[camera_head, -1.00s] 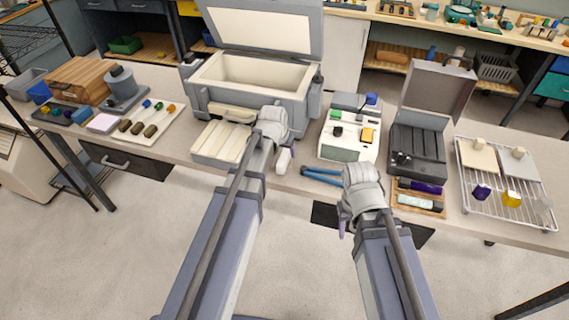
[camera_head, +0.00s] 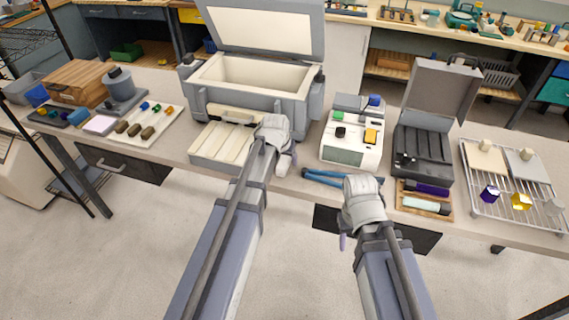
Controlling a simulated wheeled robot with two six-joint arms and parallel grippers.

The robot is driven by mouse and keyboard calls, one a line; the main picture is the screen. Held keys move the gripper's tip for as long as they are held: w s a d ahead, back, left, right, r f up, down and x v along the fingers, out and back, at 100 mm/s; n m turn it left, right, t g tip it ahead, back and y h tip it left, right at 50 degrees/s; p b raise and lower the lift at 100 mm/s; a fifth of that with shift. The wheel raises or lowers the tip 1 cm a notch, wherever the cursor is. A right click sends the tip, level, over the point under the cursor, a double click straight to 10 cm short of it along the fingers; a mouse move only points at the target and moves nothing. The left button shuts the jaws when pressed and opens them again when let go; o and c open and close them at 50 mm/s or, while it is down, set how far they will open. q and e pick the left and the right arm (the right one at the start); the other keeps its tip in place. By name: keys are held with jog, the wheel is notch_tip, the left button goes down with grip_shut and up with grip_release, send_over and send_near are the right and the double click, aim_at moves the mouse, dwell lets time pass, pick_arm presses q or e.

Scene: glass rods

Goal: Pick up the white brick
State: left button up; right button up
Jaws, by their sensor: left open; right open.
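A pale cream-white brick-like block (camera_head: 237,115) lies at the back of a cream grooved slab (camera_head: 222,143), in front of the grey kiln. It is the closest match to a white brick that I see. My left gripper (camera_head: 284,164) is just right of the slab, apart from the block; its fingers are small and partly hidden by the wrist. My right gripper (camera_head: 343,240) hangs at the table's front edge, right of centre, far from the block. Its fingers are mostly hidden behind its wrist. Neither gripper visibly holds anything.
The open kiln (camera_head: 250,92) stands behind the slab. A white device (camera_head: 350,150), a dark open case (camera_head: 424,152) and a wire rack (camera_head: 505,213) stand to the right. A tray with dark pieces (camera_head: 160,128) is left.

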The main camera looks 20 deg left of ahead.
pick_arm(q)
jog(key=shift+f, duration=0.3)
jog(key=shift+c, duration=0.4)
grip_shut()
dwell(0.3)
